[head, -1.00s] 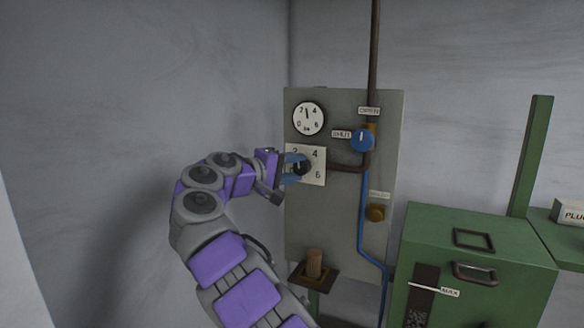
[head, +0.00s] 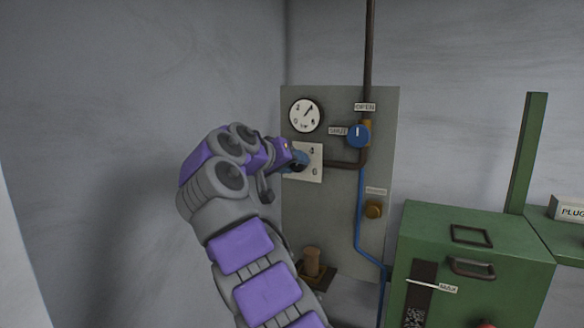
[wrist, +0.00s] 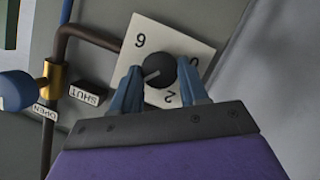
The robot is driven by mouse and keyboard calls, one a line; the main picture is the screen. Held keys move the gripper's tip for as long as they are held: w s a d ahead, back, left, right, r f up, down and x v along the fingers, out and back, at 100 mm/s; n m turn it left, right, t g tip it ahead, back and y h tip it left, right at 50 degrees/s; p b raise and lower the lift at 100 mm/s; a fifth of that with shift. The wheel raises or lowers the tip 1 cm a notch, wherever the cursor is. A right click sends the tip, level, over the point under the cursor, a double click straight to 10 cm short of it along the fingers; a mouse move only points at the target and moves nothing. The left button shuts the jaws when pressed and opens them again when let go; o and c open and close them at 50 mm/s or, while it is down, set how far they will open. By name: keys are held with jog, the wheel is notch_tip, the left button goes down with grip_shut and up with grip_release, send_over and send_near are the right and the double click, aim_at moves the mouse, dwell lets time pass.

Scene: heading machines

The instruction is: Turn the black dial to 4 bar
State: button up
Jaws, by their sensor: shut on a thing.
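The black dial (wrist: 160,71) sits on a white number plate (wrist: 190,38). My gripper (wrist: 161,78) has a blue finger on each side of the dial and is shut on it. The light mark on the dial points to the lower left in the wrist view, toward the corner behind my left-hand finger. A 6 and a 2 show there; the 4 is hidden. In the head view, my gripper (head: 299,160) covers most of the dial, and 4 and 6 show on the plate (head: 315,161). The round gauge (head: 305,115) has its needle pointing up and right, near 4.
A blue valve knob (head: 359,135) with OPEN and SHUT labels is right of the plate, with a brown pipe (head: 343,164) between. A brass knob (head: 373,209) sits lower on the panel. A green cabinet (head: 480,225) stands at the right.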

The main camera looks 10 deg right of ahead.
jog(key=shift+w+f+m, duration=0.1)
jog(key=shift+f+m, duration=0.15)
jog(key=shift+m, duration=0.05)
dwell(0.4)
jog(key=o, duration=1.1)
jog(key=shift+w+a, duration=0.15)
jog(key=shift+w, duration=0.05)
jog(key=shift+c, duration=0.2)
jog(key=shift+s+r, duration=0.2)
jog(key=p+v, duration=0.2)
jog(key=v, duration=1.5)
jog(key=shift+r, duration=0.15)
jog(key=shift+a, duration=0.1)
